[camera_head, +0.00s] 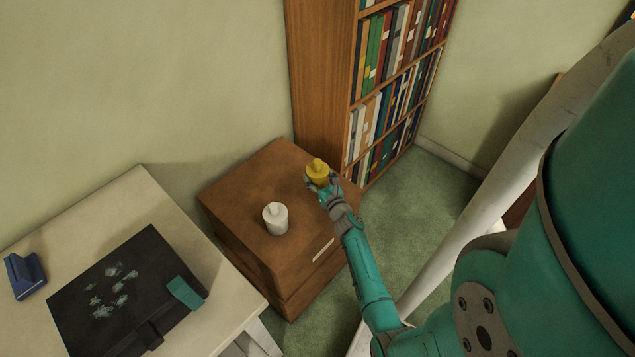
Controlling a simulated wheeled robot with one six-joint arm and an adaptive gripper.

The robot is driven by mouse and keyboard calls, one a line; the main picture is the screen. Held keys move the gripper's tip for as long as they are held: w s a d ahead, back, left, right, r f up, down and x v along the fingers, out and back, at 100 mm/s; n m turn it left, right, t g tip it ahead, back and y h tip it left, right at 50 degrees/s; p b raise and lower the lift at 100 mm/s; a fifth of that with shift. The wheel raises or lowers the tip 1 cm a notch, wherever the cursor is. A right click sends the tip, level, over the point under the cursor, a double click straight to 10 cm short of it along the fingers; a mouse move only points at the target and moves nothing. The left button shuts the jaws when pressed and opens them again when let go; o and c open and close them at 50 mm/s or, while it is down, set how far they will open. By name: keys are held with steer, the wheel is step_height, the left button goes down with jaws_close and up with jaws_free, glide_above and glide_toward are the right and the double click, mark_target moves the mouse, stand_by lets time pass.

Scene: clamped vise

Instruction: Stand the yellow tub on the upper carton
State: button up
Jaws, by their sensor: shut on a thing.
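The yellow tub (317,170) is held in my gripper (322,182), over the far right part of the upper carton. The tub looks upright, with a narrower top. The fingers are shut around its lower part and partly hide it. I cannot tell whether its base touches the carton. The upper carton (254,184) is brown and sits on another brown carton (275,291), whose edge shows below it. A pale label is on its front side.
A white tub (275,219) stands on the upper carton, left of my gripper. A tall bookshelf (325,80) rises close behind the carton. A pale table (135,190) at the left bears a dark case (110,280) and a blue object (24,275). Green floor is free at the right.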

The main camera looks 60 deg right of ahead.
mark_target(318, 183)
steer(key=shift+f, duration=1.75)
steer(key=o, duration=1.3)
steer(key=shift+f, duration=0.15)
steer(key=v, duration=1.2)
steer(key=shift+s, duration=0.1)
